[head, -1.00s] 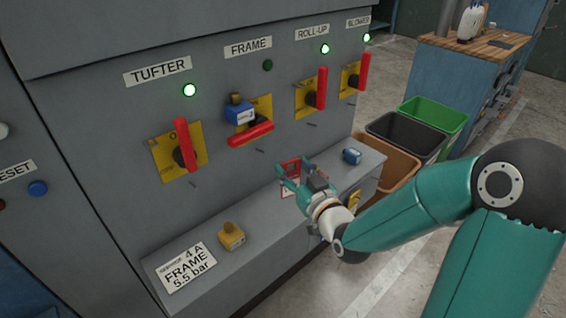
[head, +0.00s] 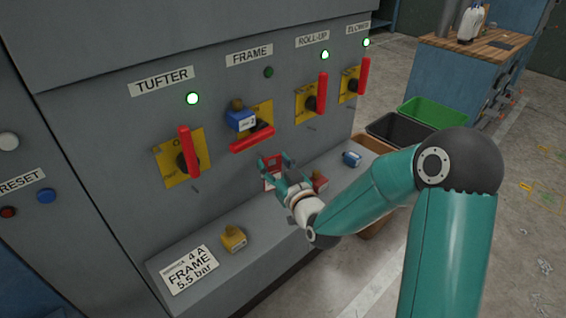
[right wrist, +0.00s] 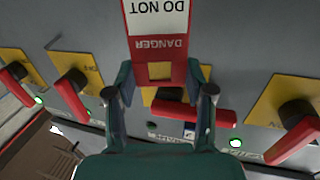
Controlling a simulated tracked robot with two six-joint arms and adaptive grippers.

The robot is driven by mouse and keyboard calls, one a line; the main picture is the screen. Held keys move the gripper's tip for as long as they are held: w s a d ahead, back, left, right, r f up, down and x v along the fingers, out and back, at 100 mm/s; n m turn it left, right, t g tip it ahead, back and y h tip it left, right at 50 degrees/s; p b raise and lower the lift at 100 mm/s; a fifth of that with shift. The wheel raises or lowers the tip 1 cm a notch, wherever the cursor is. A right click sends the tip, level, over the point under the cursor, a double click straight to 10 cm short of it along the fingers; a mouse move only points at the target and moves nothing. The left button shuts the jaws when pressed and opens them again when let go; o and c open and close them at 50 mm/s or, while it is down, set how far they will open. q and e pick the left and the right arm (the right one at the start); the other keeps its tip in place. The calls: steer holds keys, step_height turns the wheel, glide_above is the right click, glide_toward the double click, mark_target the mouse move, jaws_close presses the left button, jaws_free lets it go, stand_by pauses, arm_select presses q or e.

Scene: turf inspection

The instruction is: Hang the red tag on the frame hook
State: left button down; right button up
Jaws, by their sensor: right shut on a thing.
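My right gripper (head: 272,161) is shut on the red tag (head: 270,174), just in front of the panel below the FRAME switch. In the right wrist view the tag (right wrist: 157,45) stands out between the fingers (right wrist: 160,88), with "DANGER" and "DO NOT" upside down and a square opening near the gripped end. The FRAME switch's red handle (head: 251,139) lies nearly level, with a blue padlock (head: 239,120) at its plate. The frame hook cannot be made out behind the tag and fingers. My left gripper is out of view.
The ledge holds a yellow padlock (head: 233,238), a red one (head: 319,181), a blue one (head: 351,158) and a FRAME sign (head: 189,270). TUFTER (head: 188,152) and ROLL-UP (head: 322,92) handles stand upright beside FRAME. Bins (head: 432,114) stand right of the panel.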

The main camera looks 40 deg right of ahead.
mark_target(258, 153)
steer(key=shift+w+a+p, duration=0.15)
steer(key=shift+w+p, duration=0.65)
steer(key=shift+w, duration=1)
steer(key=shift+w+f+b, duration=0.35)
steer(key=shift+f+b, duration=0.1)
steer(key=shift+b, duration=0.35)
steer(key=shift+r+b, duration=0.15)
steer(key=shift+b, duration=0.4)
steer(key=shift+w+a, duration=0.1)
steer(key=shift+c, duration=0.4)
steer(key=shift+o, duration=0.2)
steer(key=o, duration=1)
steer(key=shift+w, duration=0.1)
steer(key=shift+c, duration=0.2)
steer(key=o, duration=0.4)
steer(key=shift+w+f, duration=0.15)
steer(key=shift+f, duration=0.1)
